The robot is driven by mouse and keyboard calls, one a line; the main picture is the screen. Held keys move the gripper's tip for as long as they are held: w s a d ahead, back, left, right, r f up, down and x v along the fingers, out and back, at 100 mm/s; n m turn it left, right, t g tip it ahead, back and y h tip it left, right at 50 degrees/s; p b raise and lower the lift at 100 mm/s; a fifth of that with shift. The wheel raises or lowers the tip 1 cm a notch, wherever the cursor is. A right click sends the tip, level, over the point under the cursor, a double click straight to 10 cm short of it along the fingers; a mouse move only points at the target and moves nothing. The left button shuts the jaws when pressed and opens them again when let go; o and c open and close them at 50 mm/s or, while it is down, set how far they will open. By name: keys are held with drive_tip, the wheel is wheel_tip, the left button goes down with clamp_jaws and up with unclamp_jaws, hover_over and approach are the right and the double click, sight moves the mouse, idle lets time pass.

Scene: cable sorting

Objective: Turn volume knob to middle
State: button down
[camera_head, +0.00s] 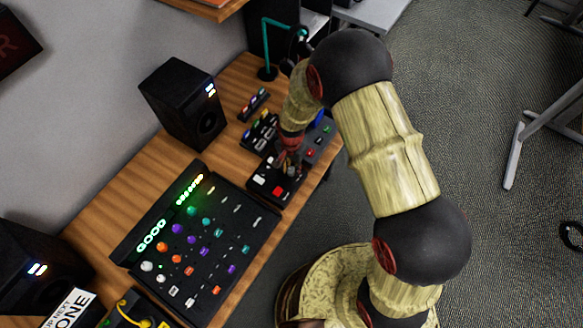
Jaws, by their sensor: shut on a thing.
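My gripper (288,164) points down over a small black control box (261,187) with white and red buttons, near the right edge of the wooden desk. The gripper is shut on what appears to be the volume knob on this box. The knob is hidden by the fingers, so I cannot see which way it points. My arm comes in from the lower right and bends over the desk.
A large black mixing console (233,199) with colored knobs and a green lit "GOOD" display lies front left of the box. A black speaker (179,98) stands behind, another (38,262) at lower left. A teal stand (265,50) is at the back. Small button pads crowd the box.

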sight(291, 170)
idle(0.3)
drive_tip(key=c, duration=1.6)
unclamp_jaws()
drive_tip(key=shift+o, duration=0.5)
wheel_tip(291, 170, up, 12)
